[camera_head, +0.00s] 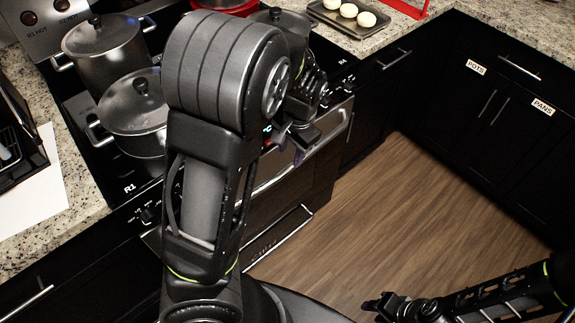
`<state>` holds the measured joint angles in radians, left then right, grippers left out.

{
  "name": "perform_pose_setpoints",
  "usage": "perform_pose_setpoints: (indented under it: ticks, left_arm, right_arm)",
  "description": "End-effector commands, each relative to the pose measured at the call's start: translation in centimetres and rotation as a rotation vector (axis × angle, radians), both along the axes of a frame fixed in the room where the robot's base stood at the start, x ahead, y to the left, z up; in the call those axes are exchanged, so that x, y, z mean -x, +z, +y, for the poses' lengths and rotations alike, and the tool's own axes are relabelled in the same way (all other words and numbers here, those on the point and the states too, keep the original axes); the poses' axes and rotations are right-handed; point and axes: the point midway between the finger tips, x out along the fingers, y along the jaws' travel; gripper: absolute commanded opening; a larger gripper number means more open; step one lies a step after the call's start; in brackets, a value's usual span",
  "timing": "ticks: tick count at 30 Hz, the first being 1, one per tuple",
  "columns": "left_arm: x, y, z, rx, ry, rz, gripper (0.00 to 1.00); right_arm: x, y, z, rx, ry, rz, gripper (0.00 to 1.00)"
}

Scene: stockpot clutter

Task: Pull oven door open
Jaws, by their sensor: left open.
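The oven door (288,192) is the dark front under the stovetop and looks closed. Its metal handle (338,131) runs along the top of the door, partly hidden behind my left arm. My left gripper (293,138) is open in front of the upper part of the oven, close to the handle. I cannot tell whether it touches the handle. My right gripper (376,306) is low at the bottom of the view, away from the oven above the floor, and its jaws are too dark to read.
Lidded pots (105,50) and (137,110) another lidded pot stand on the stove. A tray (333,17) of pale round items is on the back counter. Dark cabinets (500,90) line the right. The wooden floor (400,210) before the oven is clear.

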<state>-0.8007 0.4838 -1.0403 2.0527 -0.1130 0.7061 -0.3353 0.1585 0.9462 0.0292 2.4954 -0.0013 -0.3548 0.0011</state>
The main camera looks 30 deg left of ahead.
Motion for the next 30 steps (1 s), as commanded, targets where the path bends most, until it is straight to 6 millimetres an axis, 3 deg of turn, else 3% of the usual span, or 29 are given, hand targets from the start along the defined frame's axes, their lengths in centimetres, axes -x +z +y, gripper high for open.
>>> perform_pose_setpoints:
  ticks: [8,21,30]
  left_arm:
    - [0.0,-0.9,0.1,-0.001,0.001,0.001,0.41]
    - [-0.2,-7.0,1.1,0.000,0.002,0.001,0.41]
    - [-0.3,-7.8,1.1,0.001,0.001,-0.002,0.41]
  right_arm:
    - [0.0,-0.2,0.0,0.000,0.000,0.000,0.36]
    - [0.0,-1.2,0.0,0.000,0.000,-0.001,0.36]
    - [0.0,-1.3,0.0,0.000,0.000,-0.001,0.36]
